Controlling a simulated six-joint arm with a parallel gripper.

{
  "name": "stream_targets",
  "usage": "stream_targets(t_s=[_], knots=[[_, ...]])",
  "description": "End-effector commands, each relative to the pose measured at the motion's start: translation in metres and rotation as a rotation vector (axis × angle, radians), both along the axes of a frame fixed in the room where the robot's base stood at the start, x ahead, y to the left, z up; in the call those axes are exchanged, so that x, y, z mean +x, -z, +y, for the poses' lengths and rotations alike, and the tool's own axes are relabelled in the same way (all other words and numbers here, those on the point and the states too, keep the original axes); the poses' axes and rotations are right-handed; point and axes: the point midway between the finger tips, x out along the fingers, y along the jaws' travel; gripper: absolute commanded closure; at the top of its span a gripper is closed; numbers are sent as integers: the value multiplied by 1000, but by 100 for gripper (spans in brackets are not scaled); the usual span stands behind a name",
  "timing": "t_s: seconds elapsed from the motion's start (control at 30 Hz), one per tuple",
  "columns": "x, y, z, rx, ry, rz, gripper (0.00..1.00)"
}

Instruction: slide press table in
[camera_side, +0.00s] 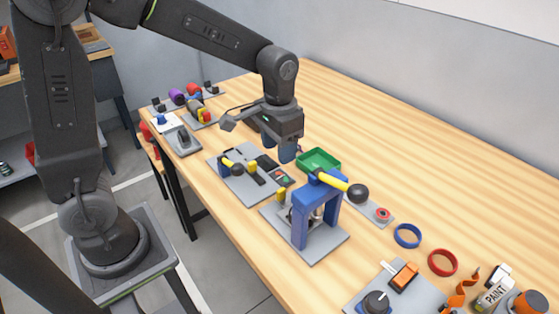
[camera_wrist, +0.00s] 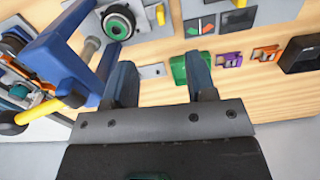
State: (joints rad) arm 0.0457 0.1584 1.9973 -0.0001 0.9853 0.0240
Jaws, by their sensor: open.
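The blue press (camera_side: 302,228) stands on a grey plate, its yellow lever with a black ball knob sticking out at the top. What looks like the press table, with a yellow knob (camera_side: 281,196) near its end, shows beside the left of the press frame, partly hidden by it. In the wrist view the press (camera_wrist: 62,48) is at the left; a round green-and-black piece (camera_wrist: 118,22) and a yellow knob (camera_wrist: 160,14) lie to its right. My gripper (camera_side: 287,152) is open and empty, above and behind the press; its two fingers (camera_wrist: 160,82) are apart in the wrist view.
A grey fixture plate with a dark panel (camera_side: 246,184) lies left of the press. A red button (camera_side: 382,214), blue ring (camera_side: 407,236) and red ring (camera_side: 443,262) are to the right. The table's back right is clear.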

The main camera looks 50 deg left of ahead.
Motion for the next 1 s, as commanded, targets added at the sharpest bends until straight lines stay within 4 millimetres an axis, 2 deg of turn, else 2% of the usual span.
stream_targets(t_s=[0.17, 0.4, 0.6, 0.7, 0.83, 1.0], knots=[[2, 0, 0, 0, 336, 0, 49], [5, -1, 0, 1, 964, 0, 49], [6, -1, 0, 1, 1349, 0, 49], [7, 0, 0, 0, 1451, 1, 49], [7, 3, 0, -1, 1502, 2, 49], [6, 23, 0, -3, 1504, 4, 49]])
